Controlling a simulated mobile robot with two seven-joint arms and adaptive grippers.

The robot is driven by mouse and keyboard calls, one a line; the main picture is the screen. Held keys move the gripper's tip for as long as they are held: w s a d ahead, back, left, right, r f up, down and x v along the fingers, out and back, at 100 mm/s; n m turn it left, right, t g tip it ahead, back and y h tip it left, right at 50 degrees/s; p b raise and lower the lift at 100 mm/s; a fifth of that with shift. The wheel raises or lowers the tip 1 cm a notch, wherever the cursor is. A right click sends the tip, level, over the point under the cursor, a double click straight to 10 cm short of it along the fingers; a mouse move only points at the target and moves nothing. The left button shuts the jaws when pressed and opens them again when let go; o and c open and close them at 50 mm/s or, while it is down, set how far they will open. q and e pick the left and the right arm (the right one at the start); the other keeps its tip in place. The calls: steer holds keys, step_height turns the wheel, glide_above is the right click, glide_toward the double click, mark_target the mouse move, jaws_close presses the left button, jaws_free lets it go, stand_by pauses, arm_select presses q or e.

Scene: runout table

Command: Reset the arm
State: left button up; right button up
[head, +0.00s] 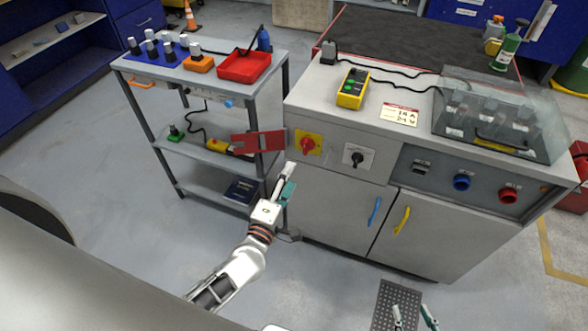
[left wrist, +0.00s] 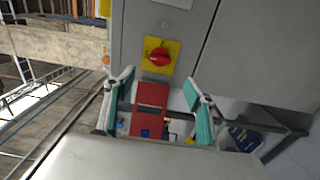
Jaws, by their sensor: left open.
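My left gripper (head: 284,183) is in front of the grey cabinet's left edge, below a red plate (head: 258,141) and a red rotary switch on a yellow plate (head: 308,144). In the left wrist view my left gripper (left wrist: 160,100) has its teal-padded fingers spread wide, with nothing held. The red plate (left wrist: 151,105) shows in the gap between them, and the red switch (left wrist: 159,55) shows above. Whether a finger touches the plate cannot be told. My right gripper (head: 414,314) is at the bottom edge of the head view, fingers apart and empty, over a dark perforated mat.
Floor is clear at the left front.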

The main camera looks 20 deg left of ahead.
arm_select(q)
steer(key=shift+s, duration=0.4)
steer(key=s+d+f+m+g+h, duration=0.2)
steer(key=s+f+m, duration=0.1)
steer(key=s+m, duration=0.35)
steer(key=s+d+f+m+g+h, duration=0.2)
steer(key=s+f+m, duration=0.25)
steer(key=m, duration=0.35)
steer(key=s+a+f+m+g+y, duration=0.2)
steer(key=s+a+f+m+g, duration=0.1)
steer(key=s+m, duration=0.4)
steer(key=shift+s+a+f, duration=0.55)
steer(key=shift+s+f, duration=0.25)
steer(key=shift+s, duration=0.35)
steer(key=shift+m, duration=0.25)
